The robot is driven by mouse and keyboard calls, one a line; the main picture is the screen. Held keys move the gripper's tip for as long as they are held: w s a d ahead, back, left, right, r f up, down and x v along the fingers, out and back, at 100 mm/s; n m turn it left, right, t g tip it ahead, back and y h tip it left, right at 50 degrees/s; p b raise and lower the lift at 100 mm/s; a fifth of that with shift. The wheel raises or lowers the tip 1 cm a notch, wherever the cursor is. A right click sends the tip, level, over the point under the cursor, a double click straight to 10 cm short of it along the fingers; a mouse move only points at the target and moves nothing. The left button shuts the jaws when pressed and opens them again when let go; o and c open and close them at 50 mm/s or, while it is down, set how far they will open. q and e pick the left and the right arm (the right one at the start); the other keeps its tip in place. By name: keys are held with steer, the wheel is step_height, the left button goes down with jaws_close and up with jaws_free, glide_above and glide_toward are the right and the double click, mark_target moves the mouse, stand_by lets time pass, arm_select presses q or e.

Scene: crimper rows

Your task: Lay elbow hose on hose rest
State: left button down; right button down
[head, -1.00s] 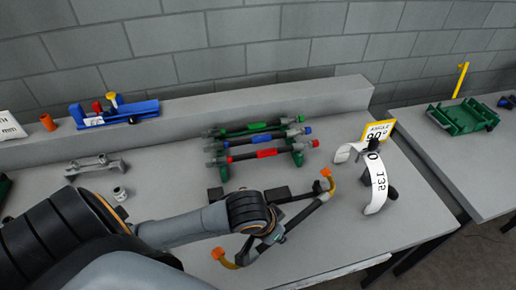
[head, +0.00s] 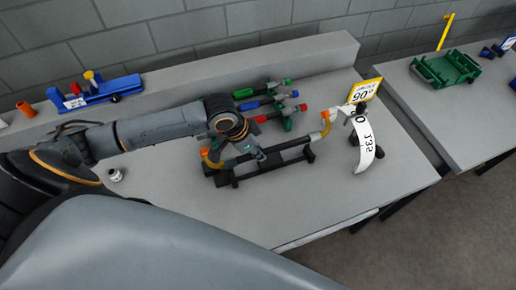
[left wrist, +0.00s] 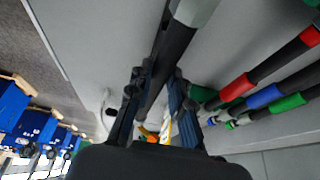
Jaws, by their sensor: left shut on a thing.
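My left gripper (head: 257,154) is shut on the elbow hose (head: 290,144), a black tube with bent orange ends. One orange end (head: 325,126) rises at right beside the angle gauge; the other shows at left, partly behind my arm. The hose rest (head: 265,174), a black frame with short uprights, is directly under or just in front of the hose. I cannot tell whether the hose touches it. In the left wrist view the dark hose (left wrist: 172,55) runs between the two fingers (left wrist: 157,105). My right gripper is not in view.
A rack of tools with green, blue and red bands (head: 268,104) stands behind my gripper. A white curved gauge (head: 364,142) with a yellow 90° sign (head: 365,90) stands at right. A blue fixture (head: 98,94) is at back left.

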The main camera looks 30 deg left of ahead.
arm_select(q)
steer(key=shift+r, duration=0.15)
step_height(320, 180, down, 2)
steer(key=shift+s+d+b, duration=0.1)
steer(key=shift+d+b, duration=0.05)
steer(key=shift+b, duration=0.2)
step_height(320, 180, down, 2)
steer(key=shift+f+b, duration=0.2)
steer(key=shift+b, duration=0.25)
steer(key=shift+f+b, duration=0.3)
steer(key=shift+f, duration=0.8)
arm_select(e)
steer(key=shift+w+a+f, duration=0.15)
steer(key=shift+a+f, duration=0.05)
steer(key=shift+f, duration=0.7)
arm_select(q)
steer(key=shift+r+p, duration=0.1)
steer(key=shift+p, duration=0.25)
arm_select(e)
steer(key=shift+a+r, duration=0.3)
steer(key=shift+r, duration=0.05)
arm_select(q)
steer(key=shift+p, duration=0.4)
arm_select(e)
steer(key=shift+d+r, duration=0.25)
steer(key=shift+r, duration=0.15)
arm_select(q)
steer(key=shift+f, duration=0.2)
